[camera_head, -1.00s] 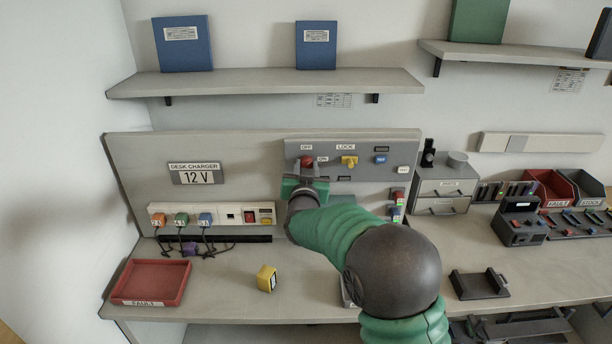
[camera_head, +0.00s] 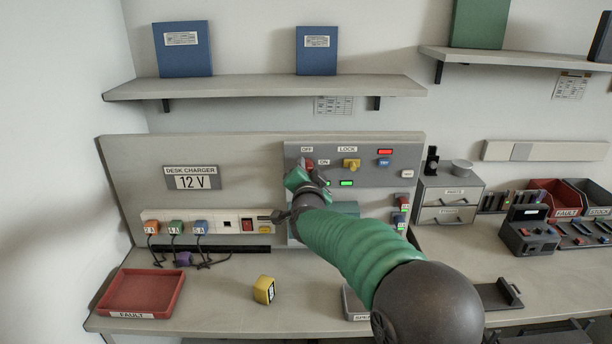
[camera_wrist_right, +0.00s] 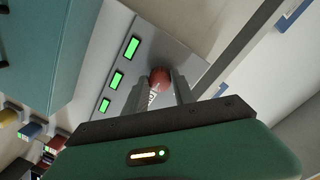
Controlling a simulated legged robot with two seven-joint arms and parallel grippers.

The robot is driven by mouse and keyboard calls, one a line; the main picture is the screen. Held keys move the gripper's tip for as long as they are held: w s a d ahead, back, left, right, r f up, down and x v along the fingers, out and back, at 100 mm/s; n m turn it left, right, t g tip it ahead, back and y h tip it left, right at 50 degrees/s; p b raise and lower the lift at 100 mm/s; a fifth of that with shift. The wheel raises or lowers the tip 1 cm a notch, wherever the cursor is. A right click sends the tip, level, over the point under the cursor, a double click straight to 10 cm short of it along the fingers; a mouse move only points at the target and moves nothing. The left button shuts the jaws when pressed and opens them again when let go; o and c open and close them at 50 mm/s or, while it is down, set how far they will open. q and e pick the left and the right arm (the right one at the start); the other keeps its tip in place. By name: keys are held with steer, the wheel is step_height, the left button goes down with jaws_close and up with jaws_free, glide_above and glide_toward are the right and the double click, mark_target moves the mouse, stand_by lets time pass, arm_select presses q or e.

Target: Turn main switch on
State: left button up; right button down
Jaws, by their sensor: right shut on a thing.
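The main switch is a red knob (camera_head: 308,162) on the grey panel (camera_head: 400,152), between the OFF and ON labels. My right gripper (camera_head: 306,171) is at the knob, tilted, and covers part of it. In the right wrist view the red knob (camera_wrist_right: 159,78) sits between the two fingers of my right gripper (camera_wrist_right: 162,88), which are closed on it. A green lamp (camera_head: 347,183) and a red lamp (camera_head: 385,151) are lit on the panel. Three green lamps (camera_wrist_right: 117,80) are lit in the wrist view. My left gripper is not in view.
A yellow knob (camera_head: 351,165) under the LOCK label is right beside the switch. A blue button (camera_head: 384,162) is further right. Charger plugs (camera_head: 176,227) are at lower left. A yellow block (camera_head: 264,290) and a red FAULT tray (camera_head: 140,292) stand on the bench.

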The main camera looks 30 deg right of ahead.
steer(key=shift+d+r, duration=0.1)
steer(key=shift+r, duration=0.15)
steer(key=c, duration=1.2)
jaws_free()
steer(key=shift+c, duration=0.2)
steer(key=shift+o, duration=1)
steer(key=shift+f, duration=0.1)
steer(key=shift+f, duration=0.1)
steer(key=v, duration=1.7)
steer(key=shift+p, duration=0.4)
steer(key=shift+w, duration=0.15)
